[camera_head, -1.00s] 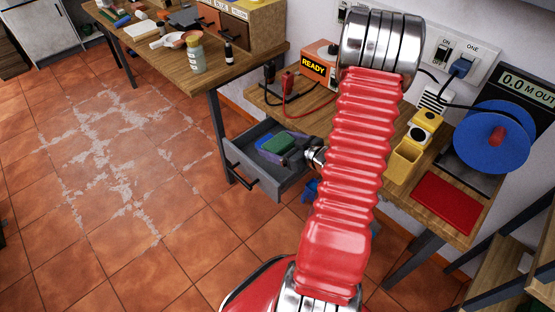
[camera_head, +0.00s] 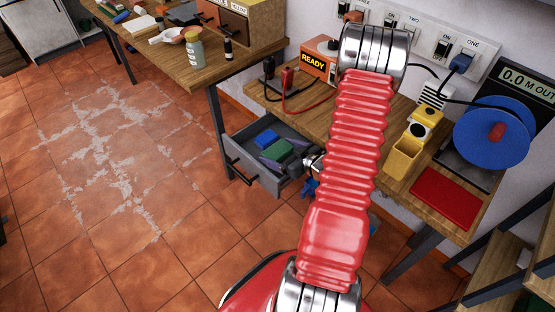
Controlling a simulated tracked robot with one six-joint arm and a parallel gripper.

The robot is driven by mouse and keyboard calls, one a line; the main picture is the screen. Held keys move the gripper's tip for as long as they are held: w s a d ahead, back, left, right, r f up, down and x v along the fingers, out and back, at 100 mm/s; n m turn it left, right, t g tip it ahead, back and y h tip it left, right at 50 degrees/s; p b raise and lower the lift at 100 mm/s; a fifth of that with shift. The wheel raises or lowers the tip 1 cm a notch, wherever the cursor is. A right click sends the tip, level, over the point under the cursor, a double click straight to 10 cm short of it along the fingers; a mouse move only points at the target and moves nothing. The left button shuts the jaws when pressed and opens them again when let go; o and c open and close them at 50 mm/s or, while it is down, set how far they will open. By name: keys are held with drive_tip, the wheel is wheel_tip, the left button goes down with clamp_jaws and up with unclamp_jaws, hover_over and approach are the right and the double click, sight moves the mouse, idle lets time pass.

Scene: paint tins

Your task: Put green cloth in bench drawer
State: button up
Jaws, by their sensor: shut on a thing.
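The green cloth (camera_head: 279,150) is a small folded block at the open bench drawer (camera_head: 240,176), a grey drawer pulled out under the bench. It appears inside the drawer's outline, low between its walls; whether it touches the bottom I cannot tell. My gripper (camera_head: 281,151) is shut on the cloth, with grey-purple fingers along its sides. The gripper reaches in from the right, and my red arm hides part of the wrist and the drawer's right end.
A blue block (camera_head: 266,137) lies in the drawer behind the cloth. The bench (camera_head: 262,101) holds an orange READY box (camera_head: 318,66), cables, a yellow holder (camera_head: 404,160), a red mat (camera_head: 446,197) and a blue reel (camera_head: 492,137). The tiled floor at left is clear.

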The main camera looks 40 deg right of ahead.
drive_tip(key=shift+f, duration=1.9)
drive_tip(key=shift+f, duration=0.35)
drive_tip(key=shift+s+a+f, duration=0.15)
drive_tip(key=shift+s+f, duration=0.05)
drive_tip(key=shift+f, duration=0.2)
drive_tip(key=o, duration=0.8)
drive_tip(key=shift+c, duration=0.2)
drive_tip(key=shift+w+r, duration=0.1)
drive_tip(key=shift+r, duration=0.35)
drive_tip(key=shift+s+r, duration=0.2)
drive_tip(key=shift+s, duration=0.05)
drive_tip(key=v, duration=1.1)
drive_tip(key=shift+s+r, duration=0.15)
drive_tip(key=shift+r, duration=0.2)
